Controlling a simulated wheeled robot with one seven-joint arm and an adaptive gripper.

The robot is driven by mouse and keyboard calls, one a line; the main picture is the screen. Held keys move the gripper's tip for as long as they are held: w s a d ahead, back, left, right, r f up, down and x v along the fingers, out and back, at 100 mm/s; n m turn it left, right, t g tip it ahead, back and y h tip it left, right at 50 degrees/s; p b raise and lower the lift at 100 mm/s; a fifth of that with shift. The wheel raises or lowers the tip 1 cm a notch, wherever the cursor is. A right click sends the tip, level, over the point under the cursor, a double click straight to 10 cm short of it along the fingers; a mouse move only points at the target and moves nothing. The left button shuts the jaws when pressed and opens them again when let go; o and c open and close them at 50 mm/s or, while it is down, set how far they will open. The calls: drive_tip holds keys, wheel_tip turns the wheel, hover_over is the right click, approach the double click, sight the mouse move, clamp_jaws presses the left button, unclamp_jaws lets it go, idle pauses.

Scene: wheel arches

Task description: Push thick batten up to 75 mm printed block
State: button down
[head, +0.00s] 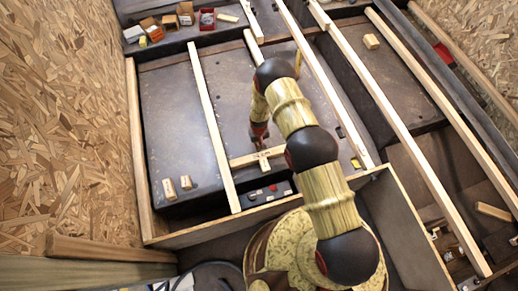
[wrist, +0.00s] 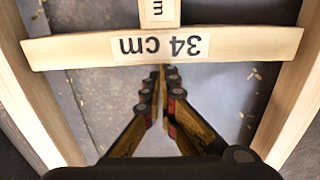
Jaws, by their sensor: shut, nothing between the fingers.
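A pale wooden batten (head: 243,160) lies crosswise between two long battens. In the wrist view the batten (wrist: 250,45) carries an upside-down "34 cm" label. A small wooden block (head: 264,162) is on its side away from my gripper. In the wrist view this block (wrist: 160,10) is cut off by the top edge, and only an "m" of its print shows. The block's end meets the batten's edge in the picture; I cannot tell if they touch. My gripper (head: 259,140) is shut and empty. Its fingertips (wrist: 164,70) point at the middle of the batten, close to its near edge.
Long battens (head: 210,115) run along both sides of the crosswise batten. A dark tray (head: 268,192) with small items lies beyond the block. Two small blocks (head: 178,187) are at left. Boxes (head: 160,27) stand at the back left. The grey floor left is mostly clear.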

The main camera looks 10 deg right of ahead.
wheel_tip(320, 180, up, 9)
idle(0.3)
